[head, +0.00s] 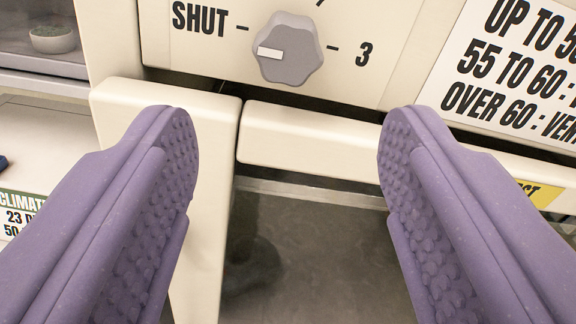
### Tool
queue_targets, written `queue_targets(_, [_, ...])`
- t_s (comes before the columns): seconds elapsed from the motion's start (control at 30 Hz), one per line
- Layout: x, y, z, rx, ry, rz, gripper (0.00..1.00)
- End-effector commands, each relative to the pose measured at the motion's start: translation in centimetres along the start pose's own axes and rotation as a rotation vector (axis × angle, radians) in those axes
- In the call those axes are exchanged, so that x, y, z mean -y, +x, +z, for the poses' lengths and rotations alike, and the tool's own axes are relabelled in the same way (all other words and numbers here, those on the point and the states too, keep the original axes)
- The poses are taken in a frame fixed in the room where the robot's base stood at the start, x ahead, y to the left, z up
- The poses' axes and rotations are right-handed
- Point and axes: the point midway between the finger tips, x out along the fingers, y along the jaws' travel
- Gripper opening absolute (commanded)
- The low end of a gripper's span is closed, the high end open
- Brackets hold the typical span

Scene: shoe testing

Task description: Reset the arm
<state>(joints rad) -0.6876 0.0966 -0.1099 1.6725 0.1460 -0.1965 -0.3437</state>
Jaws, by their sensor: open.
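My gripper (288,145) is open and empty in the head view. Its two purple fingers with studded inner pads come in from the lower left and lower right and stand wide apart. Beyond the gap between the fingertips, a grey-purple knob (288,68) sits on a cream panel (400,40). The knob's pale pointer mark is on its left side, toward the word SHUT. A 3 is printed to the knob's right, and another mark above is cut off by the frame edge. I see no contact between the fingers and the knob.
A cream bar (310,138) runs below the panel, with a cream post (215,200) left of it. A dark grey surface (310,250) lies below. A printed sign (515,70) is at upper right. At left are a climate label (18,212) and a small bowl (52,42) in a recess.

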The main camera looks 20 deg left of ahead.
Motion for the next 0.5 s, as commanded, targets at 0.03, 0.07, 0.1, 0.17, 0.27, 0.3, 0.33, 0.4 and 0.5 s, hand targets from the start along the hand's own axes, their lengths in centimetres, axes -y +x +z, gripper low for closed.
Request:
queue_targets(0.03, [0.0, -0.1, 0.0, 0.0, 0.0, 0.0, 0.62])
queue_targets(0.07, [0.0, 0.0, 0.0, 0.0, 0.0, 0.0, 0.62])
queue_targets(0.1, [0.0, 0.0, 0.0, 0.0, 0.0, 0.0, 0.62])
queue_targets(0.17, [0.0, 0.0, 0.0, 0.0, 0.0, 0.0, 0.62])
queue_targets(0.27, [0.0, 0.0, 0.0, 0.0, 0.0, 0.0, 0.62])
queue_targets(0.3, [0.0, 0.0, 0.0, 0.0, 0.0, 0.0, 0.62])
queue_targets(0.33, [0.0, 0.0, 0.0, 0.0, 0.0, 0.0, 0.62])
queue_targets(0.4, [-0.3, -0.1, 0.2, 0.002, 0.002, 0.004, 0.62])
queue_targets(0.5, [-2.4, -1.1, 1.5, 0.017, 0.018, 0.033, 0.62])
